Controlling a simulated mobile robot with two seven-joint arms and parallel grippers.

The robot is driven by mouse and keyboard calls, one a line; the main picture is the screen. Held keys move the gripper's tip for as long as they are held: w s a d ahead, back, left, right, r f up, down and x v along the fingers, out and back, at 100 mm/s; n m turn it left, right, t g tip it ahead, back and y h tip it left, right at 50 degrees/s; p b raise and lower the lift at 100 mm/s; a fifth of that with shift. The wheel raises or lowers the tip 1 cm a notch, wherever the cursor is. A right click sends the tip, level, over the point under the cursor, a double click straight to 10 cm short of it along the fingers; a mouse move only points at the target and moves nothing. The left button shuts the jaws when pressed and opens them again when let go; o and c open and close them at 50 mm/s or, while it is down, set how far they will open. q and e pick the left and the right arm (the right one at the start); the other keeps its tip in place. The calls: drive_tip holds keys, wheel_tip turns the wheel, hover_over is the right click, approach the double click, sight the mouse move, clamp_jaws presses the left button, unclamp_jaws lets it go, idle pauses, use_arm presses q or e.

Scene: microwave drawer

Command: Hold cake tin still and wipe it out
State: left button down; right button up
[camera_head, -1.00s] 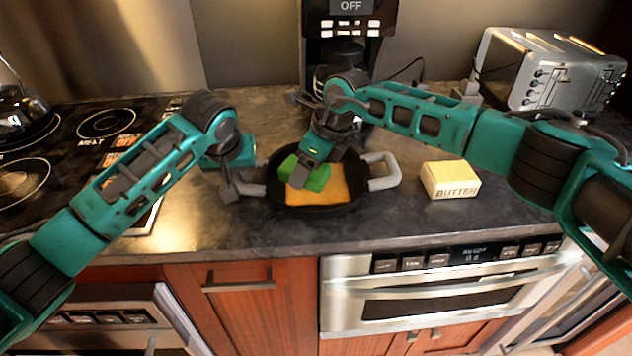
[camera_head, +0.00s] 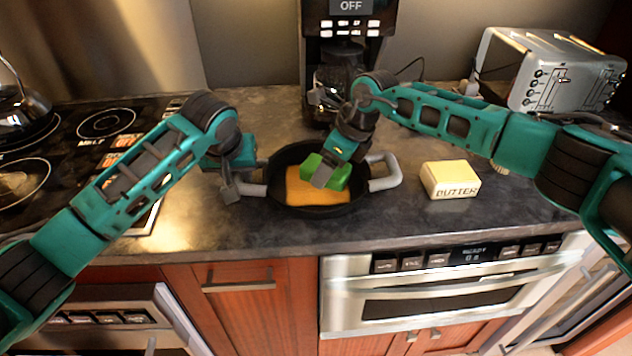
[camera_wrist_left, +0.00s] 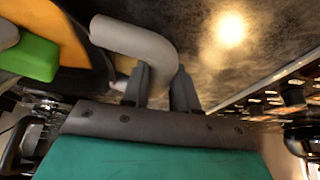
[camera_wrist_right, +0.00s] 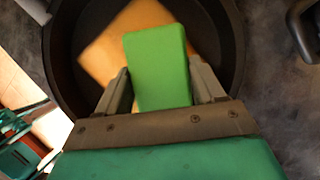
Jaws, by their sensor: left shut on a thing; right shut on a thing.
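The cake tin (camera_head: 352,209) is a round black pan with grey handles on both sides, upright on the counter. An orange-yellow flat piece (camera_head: 300,190) lies in it; it also shows in the right wrist view (camera_wrist_right: 100,55). My left gripper (camera_head: 236,190) is shut on the tin's left handle (camera_wrist_left: 135,40). My right gripper (camera_head: 328,176) is shut on a green block-like sponge (camera_wrist_right: 158,65), held over the inside of the tin at its right part. Whether the sponge touches the bottom is hard to tell.
A box of butter (camera_head: 450,180) stands right of the tin. A toaster (camera_head: 548,70) is at the back right and a coffee machine (camera_head: 345,60) behind the tin. The cooktop (camera_head: 60,150) with a kettle (camera_head: 20,110) is at the left. The counter front is clear.

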sight(307, 167)
drive_tip(key=shift+a, duration=2.15)
drive_tip(key=shift+d+f, duration=0.15)
drive_tip(key=shift+d, duration=1)
drive_tip(key=shift+d+f, duration=0.1)
drive_tip(key=shift+d, duration=1)
drive_tip(key=shift+a+r, duration=0.2)
drive_tip(key=shift+a, duration=2.1)
drive_tip(key=shift+d, duration=1.3)
drive_tip(key=shift+d+f, duration=0.1)
drive_tip(key=shift+d, duration=0.9)
drive_tip(key=shift+d, duration=0.1)
